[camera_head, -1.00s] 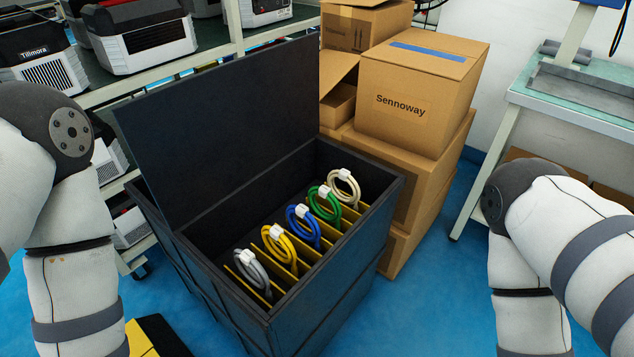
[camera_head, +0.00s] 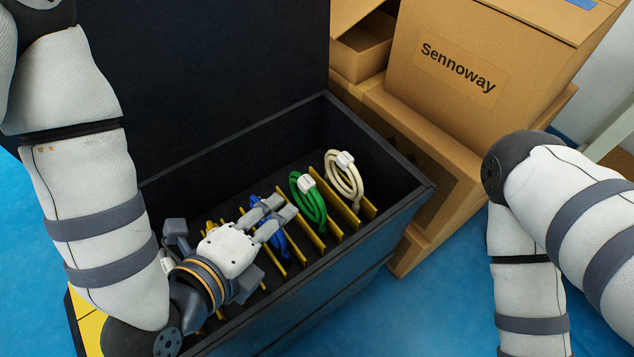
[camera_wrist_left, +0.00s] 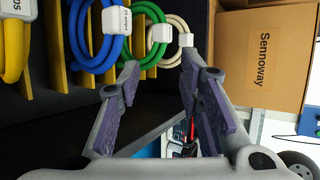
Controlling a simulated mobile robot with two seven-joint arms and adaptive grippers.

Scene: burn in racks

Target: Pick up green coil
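The green coil (camera_head: 308,200) stands in a slot of the black crate (camera_head: 405,205), between yellow dividers, with a white tag on top. In the left wrist view the green coil (camera_wrist_left: 150,38) shows between the blue and cream coils, beyond my fingers. My left gripper (camera_head: 278,217) is inside the crate's opening, over the blue coil (camera_head: 278,240), its fingers pointing toward the green coil but apart from it. In the left wrist view the left gripper (camera_wrist_left: 158,78) has its fingers spread with nothing between them. My right arm shows at the right; its gripper is out of view.
The cream coil (camera_head: 346,185) stands right beside the green one, past a yellow divider (camera_head: 343,208). A yellow coil (camera_wrist_left: 14,45) shows at the wrist view's left. Cardboard boxes (camera_head: 465,75) stand behind the crate's right side. The crate's raised lid (camera_head: 210,80) rises behind my left gripper.

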